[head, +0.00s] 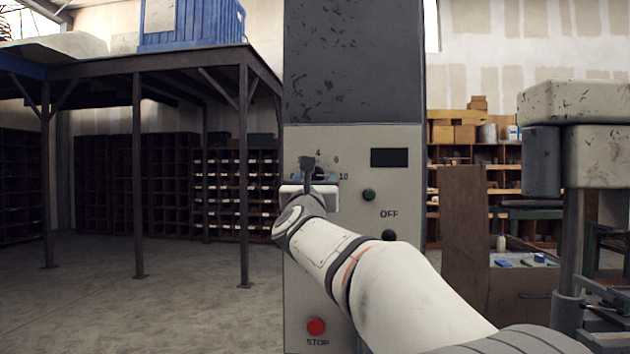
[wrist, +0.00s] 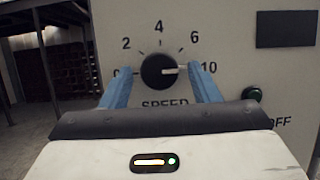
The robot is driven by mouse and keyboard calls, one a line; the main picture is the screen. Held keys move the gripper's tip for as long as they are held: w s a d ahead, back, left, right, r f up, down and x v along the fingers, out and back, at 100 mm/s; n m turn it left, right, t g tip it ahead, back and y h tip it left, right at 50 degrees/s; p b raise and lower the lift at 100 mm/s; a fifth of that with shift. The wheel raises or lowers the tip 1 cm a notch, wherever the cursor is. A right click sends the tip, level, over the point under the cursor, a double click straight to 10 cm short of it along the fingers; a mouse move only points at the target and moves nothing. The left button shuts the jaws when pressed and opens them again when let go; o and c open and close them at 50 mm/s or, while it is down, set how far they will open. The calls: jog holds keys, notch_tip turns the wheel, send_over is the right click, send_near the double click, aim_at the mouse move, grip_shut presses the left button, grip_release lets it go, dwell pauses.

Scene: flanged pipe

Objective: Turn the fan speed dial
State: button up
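The fan speed dial (wrist: 153,70) is a round black knob with a white pointer mark, above the word SPEED on a beige panel. Its pointer faces right, roughly toward the 10. The numbers 0, 2, 4, 6 and 10 show around it. My gripper (wrist: 160,62) has two blue fingers, one left and one right of the dial, with visible gaps between them and the knob. It is open and appears to hold nothing. In the head view, my gripper (head: 312,176) is in front of the panel and the wrist partly hides the dial.
The grey and beige cabinet (head: 352,90) carries a dark display (head: 389,158), a green button (head: 369,195), a black OFF button (head: 389,235) and a red STOP button (head: 316,326). A machine (head: 575,130) stands at the right. The floor (head: 150,305) at left is clear.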

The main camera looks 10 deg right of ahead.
jog(key=c, duration=0.7)
jog(key=shift+d, duration=0.15)
jog(key=shift+c, duration=0.8)
jog(key=shift+f+n+b, duration=0.1)
jog(key=shift+n+b, duration=0.2)
